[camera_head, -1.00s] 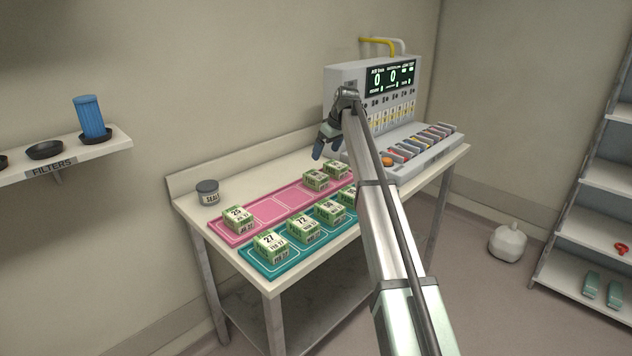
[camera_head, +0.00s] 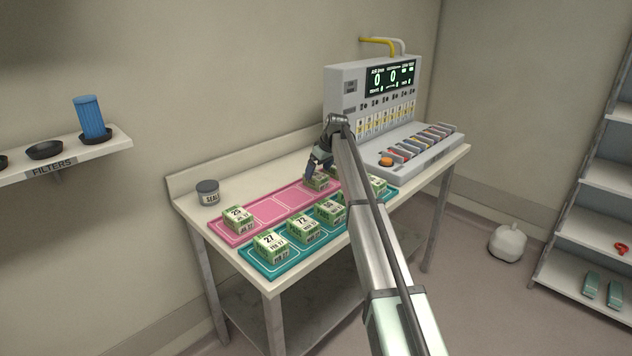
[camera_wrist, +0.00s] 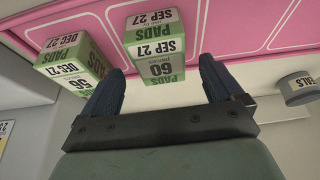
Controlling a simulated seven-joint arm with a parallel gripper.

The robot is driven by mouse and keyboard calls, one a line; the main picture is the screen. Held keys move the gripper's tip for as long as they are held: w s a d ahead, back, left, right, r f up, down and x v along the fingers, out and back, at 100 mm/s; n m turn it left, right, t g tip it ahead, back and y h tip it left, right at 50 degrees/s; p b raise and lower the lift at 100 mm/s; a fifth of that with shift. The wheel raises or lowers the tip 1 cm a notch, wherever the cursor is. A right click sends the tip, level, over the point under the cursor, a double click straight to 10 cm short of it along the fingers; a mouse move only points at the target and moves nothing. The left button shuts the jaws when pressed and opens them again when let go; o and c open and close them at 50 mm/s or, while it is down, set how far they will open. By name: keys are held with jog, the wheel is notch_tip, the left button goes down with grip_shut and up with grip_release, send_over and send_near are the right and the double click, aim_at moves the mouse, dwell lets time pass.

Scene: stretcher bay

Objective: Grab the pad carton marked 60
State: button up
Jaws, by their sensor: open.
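The pad carton marked 60 (camera_wrist: 160,68) is a green and white box on the pink mat. In the wrist view it lies between the fingertips of my open gripper (camera_wrist: 161,70), and no grip on it shows. In the head view my gripper (camera_head: 318,166) is just above this carton (camera_head: 317,184) and partly covers it. A second carton marked 56 (camera_wrist: 75,65) stands close beside it, just outside the left finger in the wrist view. My arm hides that one in the head view.
The pink mat (camera_head: 270,211) also bears a carton marked 25 (camera_head: 238,220). The teal mat (camera_head: 275,268) in front holds several cartons, including 27 and 72. A SEAL jar (camera_head: 208,192) stands at the left, a grey machine (camera_head: 346,99) at the back right.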

aim_at(316, 174)
jog(key=shift+x, duration=1.95)
jog(key=shift+c, duration=0.3)
jog(key=c, duration=1.1)
jog(key=shift+r, duration=0.1)
